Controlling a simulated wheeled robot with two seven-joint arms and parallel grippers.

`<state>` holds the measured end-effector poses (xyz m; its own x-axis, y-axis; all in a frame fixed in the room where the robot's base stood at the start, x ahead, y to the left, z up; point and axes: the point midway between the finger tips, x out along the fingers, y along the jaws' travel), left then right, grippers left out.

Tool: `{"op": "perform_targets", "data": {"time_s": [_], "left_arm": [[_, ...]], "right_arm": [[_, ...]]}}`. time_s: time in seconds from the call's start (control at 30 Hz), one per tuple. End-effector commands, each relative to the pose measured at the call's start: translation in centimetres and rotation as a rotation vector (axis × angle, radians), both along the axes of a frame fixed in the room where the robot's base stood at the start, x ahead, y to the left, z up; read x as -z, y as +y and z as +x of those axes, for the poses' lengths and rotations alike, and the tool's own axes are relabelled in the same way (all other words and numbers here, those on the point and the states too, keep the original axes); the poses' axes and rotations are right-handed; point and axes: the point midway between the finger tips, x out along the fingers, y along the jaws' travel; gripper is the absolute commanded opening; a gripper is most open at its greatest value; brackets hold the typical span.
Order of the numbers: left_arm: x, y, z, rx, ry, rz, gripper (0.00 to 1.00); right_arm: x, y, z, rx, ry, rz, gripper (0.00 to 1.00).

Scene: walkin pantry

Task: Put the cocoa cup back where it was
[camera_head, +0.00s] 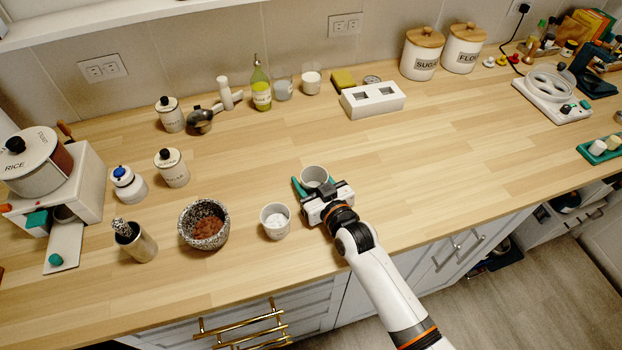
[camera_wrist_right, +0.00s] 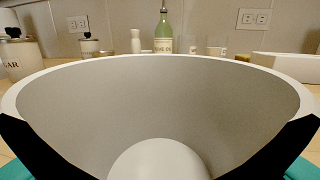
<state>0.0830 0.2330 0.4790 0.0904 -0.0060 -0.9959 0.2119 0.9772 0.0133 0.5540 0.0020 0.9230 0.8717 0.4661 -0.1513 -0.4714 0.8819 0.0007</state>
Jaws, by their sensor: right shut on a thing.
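A white cup (camera_head: 313,177) with a grey inside is between the green-tipped fingers of my right gripper (camera_head: 315,184), which is shut on it. The cup is upright near the counter's front middle. I cannot tell whether it touches the counter. In the right wrist view the cup's wide rim and grey inner wall (camera_wrist_right: 160,95) fill the picture, with a pale round patch at the bottom. No cocoa shows in it. No label on it is visible. My left gripper is not in view.
A second white cup (camera_head: 275,221) with pale contents stands just left of the held one. Left of it is a speckled bowl (camera_head: 190,232) with brown contents. A white block with square openings (camera_head: 374,101) stands behind. The counter (camera_head: 440,150) to the right is clear.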

Motion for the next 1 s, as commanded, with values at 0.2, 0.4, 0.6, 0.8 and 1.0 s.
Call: {"op": "perform_targets", "data": {"time_s": [0.2,0.4,0.6,0.8,1.0], "left_arm": [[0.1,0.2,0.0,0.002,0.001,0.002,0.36],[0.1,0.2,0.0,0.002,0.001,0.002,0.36],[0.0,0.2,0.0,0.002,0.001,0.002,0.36],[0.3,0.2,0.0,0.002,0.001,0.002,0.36],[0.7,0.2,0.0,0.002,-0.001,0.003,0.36]], "right_arm": [[0.2,0.0,0.0,0.0,0.0,0.0,0.71],[0.2,0.0,0.0,0.0,0.0,0.0,0.76],[-0.1,-0.1,-0.2,0.0,0.001,0.0,0.76],[-0.3,-1.4,-2.7,0.0,0.0,-0.001,0.76],[-0.9,-3.5,-6.4,0.001,0.002,-0.001,0.76]]}}
